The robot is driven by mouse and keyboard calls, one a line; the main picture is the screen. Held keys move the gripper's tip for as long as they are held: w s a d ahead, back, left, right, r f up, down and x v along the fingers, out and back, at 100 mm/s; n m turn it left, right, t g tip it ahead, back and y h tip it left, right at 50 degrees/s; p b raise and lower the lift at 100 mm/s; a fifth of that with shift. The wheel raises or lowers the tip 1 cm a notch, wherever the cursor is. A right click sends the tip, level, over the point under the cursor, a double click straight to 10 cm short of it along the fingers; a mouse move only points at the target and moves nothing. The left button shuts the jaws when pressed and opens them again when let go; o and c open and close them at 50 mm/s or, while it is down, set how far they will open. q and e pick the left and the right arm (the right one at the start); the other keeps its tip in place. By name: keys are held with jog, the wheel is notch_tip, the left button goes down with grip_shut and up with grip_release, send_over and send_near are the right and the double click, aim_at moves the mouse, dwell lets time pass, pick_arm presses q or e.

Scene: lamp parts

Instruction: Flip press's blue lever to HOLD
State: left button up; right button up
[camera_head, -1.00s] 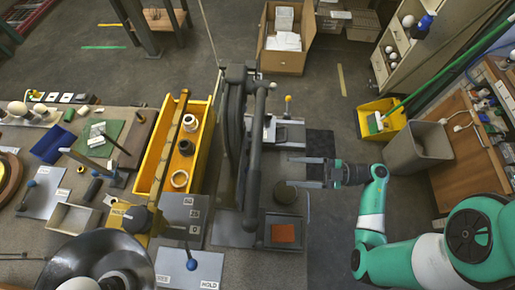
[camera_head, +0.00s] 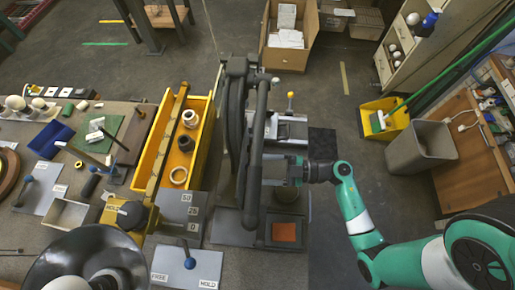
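The press (camera_head: 238,130), with a long dark arm (camera_head: 256,150), stands just behind and right of the plate. My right gripper (camera_head: 275,168) is beside the press arm, well above and right of the lever in the picture. Its fingers look apart, their tips partly hidden by the press arm. My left gripper is not in view.
A yellow bin (camera_head: 150,160) holding several rings is left of the press. A second blue-knobbed lever (camera_head: 29,180) stands on a plate at far left. A dark lampshade (camera_head: 105,260) is left of the lever plate. An orange square (camera_head: 284,232) lies in a tray to its right.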

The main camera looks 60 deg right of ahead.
grip_shut()
dwell(0.4)
jog(key=shift+f, duration=0.2)
dwell(0.9)
